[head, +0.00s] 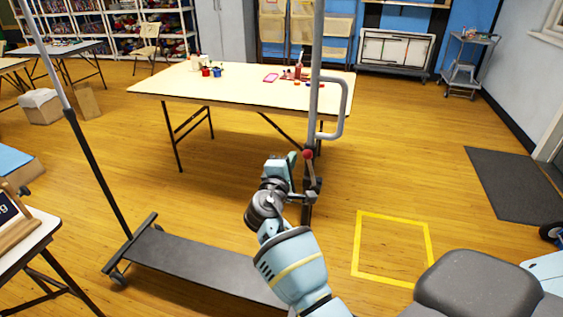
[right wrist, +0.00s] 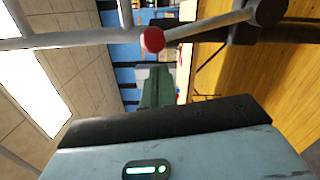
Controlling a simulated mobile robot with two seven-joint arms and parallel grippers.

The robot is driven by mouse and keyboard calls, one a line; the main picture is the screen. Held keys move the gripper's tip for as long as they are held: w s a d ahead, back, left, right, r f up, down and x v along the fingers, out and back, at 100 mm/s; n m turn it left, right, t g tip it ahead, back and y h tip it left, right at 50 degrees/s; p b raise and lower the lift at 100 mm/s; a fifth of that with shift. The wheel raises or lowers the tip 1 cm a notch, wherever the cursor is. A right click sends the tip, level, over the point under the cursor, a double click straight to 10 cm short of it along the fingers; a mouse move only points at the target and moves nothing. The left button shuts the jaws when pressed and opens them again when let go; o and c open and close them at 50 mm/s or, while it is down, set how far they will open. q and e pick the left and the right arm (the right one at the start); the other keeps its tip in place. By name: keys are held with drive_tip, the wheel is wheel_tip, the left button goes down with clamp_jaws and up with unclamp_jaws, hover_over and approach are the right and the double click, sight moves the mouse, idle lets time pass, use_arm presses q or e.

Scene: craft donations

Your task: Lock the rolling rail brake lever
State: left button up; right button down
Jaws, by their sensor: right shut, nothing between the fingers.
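The rolling rail has tall posts, a grey handle (head: 343,108) on its right post, and a dark wheeled base (head: 205,262). The brake lever (head: 313,180) is on the lower right post and ends in a red knob (head: 308,154). In the right wrist view the grey lever (right wrist: 205,28) runs from the red knob (right wrist: 151,39) to a dark pivot at the upper right. My right gripper (head: 294,158) is shut and empty, just left of the knob. Its fingers (right wrist: 157,85) point past the knob; I cannot tell whether they touch it. My left gripper is not in view.
A long table (head: 240,87) with small craft items stands behind the rail. A yellow taped square (head: 393,280) marks clear floor at the right, with a dark mat (head: 515,188) beyond. A small table (head: 30,240) stands at the left edge.

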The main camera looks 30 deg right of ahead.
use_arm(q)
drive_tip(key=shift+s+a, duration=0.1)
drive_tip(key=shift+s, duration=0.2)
use_arm(e)
drive_tip(key=shift+s+d, duration=0.25)
drive_tip(key=shift+d, duration=0.1)
drive_tip(key=shift+s+r, duration=0.1)
